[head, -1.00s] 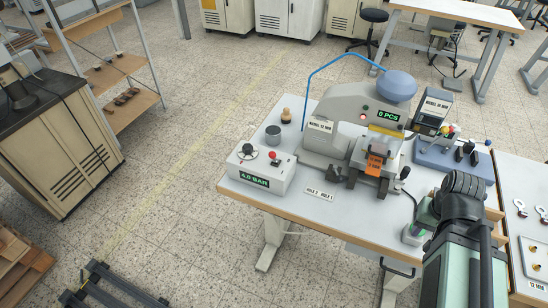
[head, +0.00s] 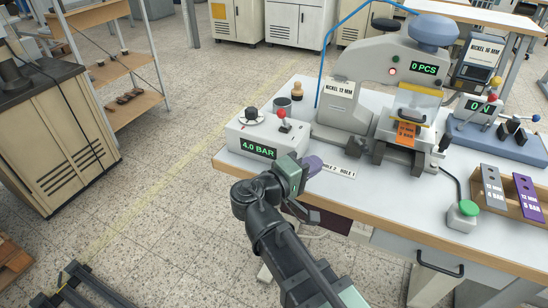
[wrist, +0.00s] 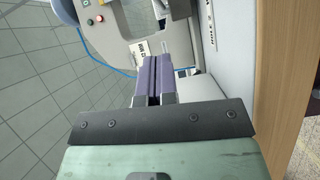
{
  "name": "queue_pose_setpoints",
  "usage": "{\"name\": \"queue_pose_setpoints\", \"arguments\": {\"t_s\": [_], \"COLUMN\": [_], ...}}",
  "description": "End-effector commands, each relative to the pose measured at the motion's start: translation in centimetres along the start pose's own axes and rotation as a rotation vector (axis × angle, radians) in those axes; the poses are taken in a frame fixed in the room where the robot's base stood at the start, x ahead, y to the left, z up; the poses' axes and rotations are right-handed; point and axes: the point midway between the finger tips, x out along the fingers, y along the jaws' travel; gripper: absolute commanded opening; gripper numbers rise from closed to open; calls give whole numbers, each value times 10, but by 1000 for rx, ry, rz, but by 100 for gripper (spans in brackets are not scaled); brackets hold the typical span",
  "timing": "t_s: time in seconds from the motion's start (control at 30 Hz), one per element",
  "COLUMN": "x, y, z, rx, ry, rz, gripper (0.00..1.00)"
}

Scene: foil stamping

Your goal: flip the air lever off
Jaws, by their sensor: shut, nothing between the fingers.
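The air lever (head: 284,120) has a red knob on a short metal stem and stands up from the top of a white control box (head: 243,142). The box sits at the left front of the table, and its green display reads 4.0 BAR. My gripper (head: 318,165) is in front of the box's right side, below and to the right of the lever and apart from it. Its purple fingers are together and empty, and they also show in the wrist view (wrist: 153,78). The lever does not show clearly in the wrist view.
A black dial (head: 254,114) is beside the lever.

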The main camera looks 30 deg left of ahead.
Motion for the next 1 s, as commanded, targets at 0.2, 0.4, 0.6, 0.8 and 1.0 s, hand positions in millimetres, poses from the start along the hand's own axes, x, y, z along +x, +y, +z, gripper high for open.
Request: {"name": "queue_pose_setpoints", "arguments": {"t_s": [0.2, 0.4, 0.6, 0.8, 1.0], "x": [-126, -158, -157, -148, -114], "y": [-9, 1, 2, 8, 24], "z": [-58, -66, -66, -69, -82], "rx": [15, 28, 27, 27, 26], "ry": [284, 345, 343, 340, 338], "rz": [312, 388, 387, 387, 386], "gripper": [0, 0, 0, 0, 0]}}
